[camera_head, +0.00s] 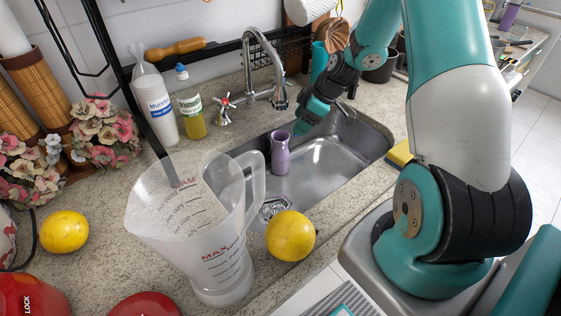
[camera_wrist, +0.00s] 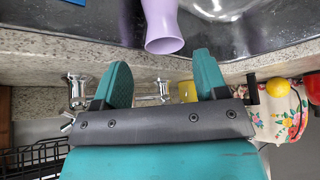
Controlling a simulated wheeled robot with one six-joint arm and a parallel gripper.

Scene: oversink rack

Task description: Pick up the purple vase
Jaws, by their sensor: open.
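The purple vase (camera_head: 280,153) stands upright in the left part of the metal sink. My gripper (camera_head: 302,124) is just to the right of the vase's upper part in the head view; its fingertips are partly hard to make out there. In the wrist view my gripper (camera_wrist: 162,60) is open, with its two teal fingers spread. The vase (camera_wrist: 163,28) lies ahead of the gap between them, with its flared end near the fingertips. Nothing is held.
The sink (camera_head: 335,160) has a faucet (camera_head: 262,75) behind it. A clear measuring jug (camera_head: 190,220) and a yellow fruit (camera_head: 290,236) stand on the near counter. A white bottle (camera_head: 157,108) and a yellow-green bottle (camera_head: 191,110) stand behind, left of the faucet.

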